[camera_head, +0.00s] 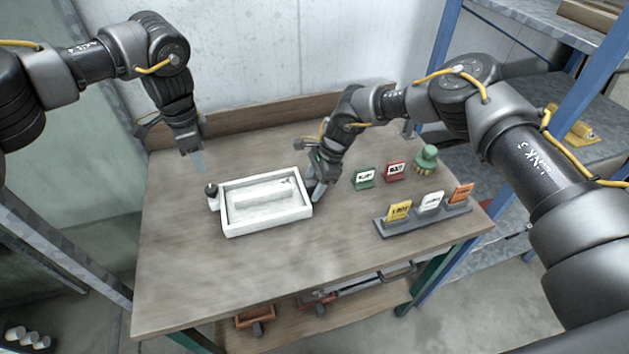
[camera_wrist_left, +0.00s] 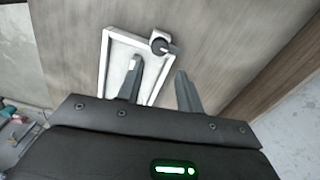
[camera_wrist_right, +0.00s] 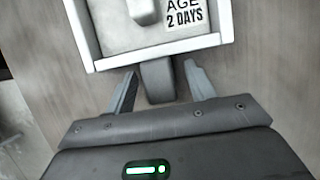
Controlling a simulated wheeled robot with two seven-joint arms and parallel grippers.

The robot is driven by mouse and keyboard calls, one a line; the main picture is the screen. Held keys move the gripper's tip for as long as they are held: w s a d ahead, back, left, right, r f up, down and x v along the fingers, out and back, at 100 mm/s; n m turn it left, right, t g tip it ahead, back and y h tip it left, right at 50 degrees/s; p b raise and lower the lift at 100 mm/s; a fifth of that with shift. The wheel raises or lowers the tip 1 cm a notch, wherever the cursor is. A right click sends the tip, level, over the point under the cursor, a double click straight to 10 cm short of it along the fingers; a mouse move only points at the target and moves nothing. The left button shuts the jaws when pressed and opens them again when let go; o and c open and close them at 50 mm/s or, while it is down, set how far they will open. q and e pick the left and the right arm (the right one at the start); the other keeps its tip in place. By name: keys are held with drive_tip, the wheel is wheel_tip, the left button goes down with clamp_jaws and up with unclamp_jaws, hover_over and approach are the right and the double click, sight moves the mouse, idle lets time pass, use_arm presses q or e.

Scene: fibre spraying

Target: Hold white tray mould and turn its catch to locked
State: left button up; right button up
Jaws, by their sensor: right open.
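The white tray mould (camera_head: 267,228) lies flat on the table, and its rim shows in the right wrist view (camera_wrist_right: 150,55). Its catch, a dark round knob (camera_head: 211,190), is on the left side and shows in the left wrist view (camera_wrist_left: 160,45). My left gripper (camera_head: 197,161) is open and empty, above the table behind the catch. My right gripper (camera_head: 317,190) is open at the mould's right side. In the right wrist view, a grey tab (camera_wrist_right: 157,82) on that side lies between its fingers, with gaps visible.
A grey rack (camera_head: 422,220) holds yellow, white and orange cards. The table front is clear.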

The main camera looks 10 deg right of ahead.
sight(210, 188)
drive_tip(key=shift+c, duration=0.2)
clamp_jaws()
use_arm(q)
drive_tip(key=o, duration=0.3)
drive_tip(key=shift+o, duration=0.2)
wheel_tip(210, 188, up, 2)
drive_tip(key=m, duration=1)
drive_tip(key=shift+m, duration=0.4)
wheel_tip(210, 188, down, 12)
drive_tip(key=shift+r, duration=0.1)
drive_tip(key=c, duration=1)
